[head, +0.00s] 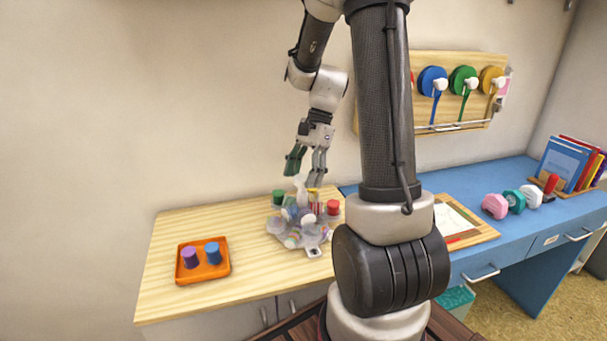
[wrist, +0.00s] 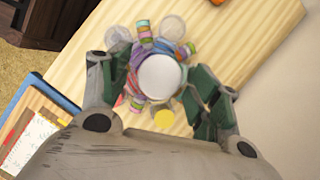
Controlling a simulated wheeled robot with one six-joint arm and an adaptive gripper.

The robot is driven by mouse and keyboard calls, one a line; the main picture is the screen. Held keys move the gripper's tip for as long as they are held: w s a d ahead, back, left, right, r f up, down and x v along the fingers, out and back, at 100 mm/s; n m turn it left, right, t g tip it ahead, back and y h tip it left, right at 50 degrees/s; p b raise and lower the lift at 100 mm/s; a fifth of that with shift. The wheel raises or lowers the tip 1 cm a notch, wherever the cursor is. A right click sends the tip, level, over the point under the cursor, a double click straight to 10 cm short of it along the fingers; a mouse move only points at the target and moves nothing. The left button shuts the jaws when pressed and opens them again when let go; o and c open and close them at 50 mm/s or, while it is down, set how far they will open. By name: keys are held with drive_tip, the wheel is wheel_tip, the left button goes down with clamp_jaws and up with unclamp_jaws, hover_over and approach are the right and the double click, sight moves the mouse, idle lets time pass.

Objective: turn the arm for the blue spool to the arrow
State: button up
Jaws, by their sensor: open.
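The turning stand (head: 312,237) is a grey hub with cups around it, on the wooden table. My gripper (head: 306,165) is open above it, pointing down. In the wrist view, the fingers (wrist: 162,88) are spread on either side of the stand's round white top (wrist: 160,77); contact cannot be told. Empty clear cups (wrist: 172,28) and striped rolls (wrist: 145,34) surround the top. A small red pointed mark (wrist: 118,100), possibly the arrow, shows at the left. A blue spool (head: 213,252) stands in the orange tray (head: 180,278) beside a purple spool (head: 190,256). Which arm is for blue cannot be told.
A green spool (head: 278,198) and a red spool (head: 333,208) stand near the stand. A wall board (head: 420,66) with coloured discs hangs behind. The blue desk (head: 500,262) at the right holds dumbbells and books. The table between tray and stand is clear.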

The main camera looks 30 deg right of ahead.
clamp_jaws()
drive_tip(key=shift+n, duration=0.5)
drive_tip(key=shift+w+n+g+h, duration=0.1)
drive_tip(key=shift+n+g+h, duration=0.4)
drive_tip(key=shift+n, duration=1.05)
drive_tip(key=shift+w+n+g+h, duration=0.15)
drive_tip(key=shift+n+g, duration=0.55)
drive_tip(key=shift+n, duration=0.85)
drive_tip(key=shift+a+n+g+h, duration=0.15)
drive_tip(key=shift+n+g+h, duration=0.4)
drive_tip(key=shift+n, duration=1.35)
drive_tip(key=shift+n+h, duration=0.5)
drive_tip(key=shift+n, duration=1.2)
unclamp_jaws()
